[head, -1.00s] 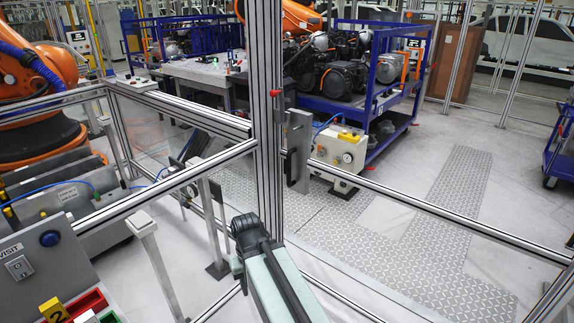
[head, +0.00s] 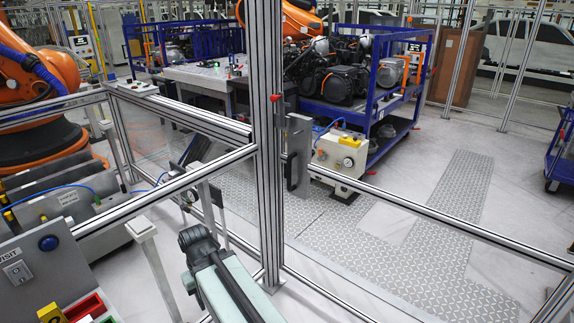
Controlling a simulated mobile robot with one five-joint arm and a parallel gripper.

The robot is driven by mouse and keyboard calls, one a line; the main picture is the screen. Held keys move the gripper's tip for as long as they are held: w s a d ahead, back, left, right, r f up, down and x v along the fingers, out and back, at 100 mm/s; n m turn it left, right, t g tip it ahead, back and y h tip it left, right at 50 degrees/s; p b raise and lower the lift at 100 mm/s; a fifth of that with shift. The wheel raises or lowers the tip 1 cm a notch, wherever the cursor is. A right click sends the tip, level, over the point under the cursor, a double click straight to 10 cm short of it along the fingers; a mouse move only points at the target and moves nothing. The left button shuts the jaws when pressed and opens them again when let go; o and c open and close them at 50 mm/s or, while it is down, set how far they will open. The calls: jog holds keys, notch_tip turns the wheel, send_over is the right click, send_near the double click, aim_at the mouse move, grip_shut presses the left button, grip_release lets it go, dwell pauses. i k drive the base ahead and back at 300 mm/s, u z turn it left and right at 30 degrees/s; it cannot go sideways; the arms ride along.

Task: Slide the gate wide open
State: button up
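The gate (head: 440,217) appears to be the aluminium-framed section right of the thick post (head: 266,130). A grey upright handle plate (head: 298,152) stands just right of the post. The lower part of the frame runs along the floor, and its right end is cut by the picture edge. My pale green arm rises from the bottom, and its dark end (head: 198,240) is left of the post, below and left of the handle, apart from it in the picture. I cannot make out fingers at this end, nor anything held.
A fixed fence rail (head: 165,187) crosses left of the post. A grey panel with a blue button (head: 48,243) and coloured bins (head: 85,308) stand at bottom left. Beyond are a cream box with a gauge (head: 341,150), a blue engine cart (head: 375,125) and clear patterned floor (head: 430,240).

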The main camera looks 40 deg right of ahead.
aim_at(300, 167)
jog(key=i, duration=0.85)
